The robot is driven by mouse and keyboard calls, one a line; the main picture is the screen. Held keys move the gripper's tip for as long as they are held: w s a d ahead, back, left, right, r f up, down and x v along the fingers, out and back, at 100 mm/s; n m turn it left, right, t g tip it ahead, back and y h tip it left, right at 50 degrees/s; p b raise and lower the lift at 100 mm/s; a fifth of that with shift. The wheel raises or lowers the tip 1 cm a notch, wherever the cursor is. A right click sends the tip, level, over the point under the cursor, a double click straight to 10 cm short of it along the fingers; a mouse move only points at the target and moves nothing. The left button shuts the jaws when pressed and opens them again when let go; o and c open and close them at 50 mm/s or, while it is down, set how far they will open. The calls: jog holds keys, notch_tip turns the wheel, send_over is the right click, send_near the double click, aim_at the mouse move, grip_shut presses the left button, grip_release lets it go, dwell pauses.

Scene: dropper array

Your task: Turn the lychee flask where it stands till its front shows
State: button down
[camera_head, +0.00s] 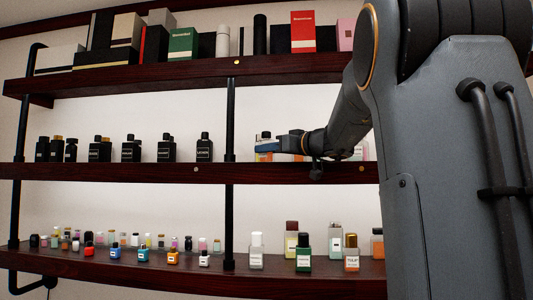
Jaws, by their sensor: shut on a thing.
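My gripper (265,146) reaches in from the right along the middle shelf (195,169). It is shut on a small flask (262,156) that stands upright on this shelf, just right of the black post. The flask has a dark cap and a pale body with some orange low down. The blue-grey fingers cover much of its middle. I take it for the lychee flask, but no name can be read on it and I cannot tell which side faces me.
Several black bottles (204,149) stand left of the black post (230,120). Another flask (358,153) is partly hidden behind my arm. Boxes fill the top shelf (200,76); small bottles and larger flasks stand on the bottom shelf (215,265). My arm blocks the right side.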

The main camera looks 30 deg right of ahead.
jog(key=shift+d+n+g+y+b, duration=0.1)
jog(key=shift+n+g+y+b, duration=0.3)
jog(key=shift+n+y+b, duration=0.5)
jog(key=shift+r+m+p, duration=0.15)
jog(key=shift+m+p, duration=0.15)
jog(key=shift+p, duration=0.05)
jog(key=shift+b, duration=1)
jog(key=c, duration=1.4)
grip_release()
jog(key=shift+o, duration=0.2)
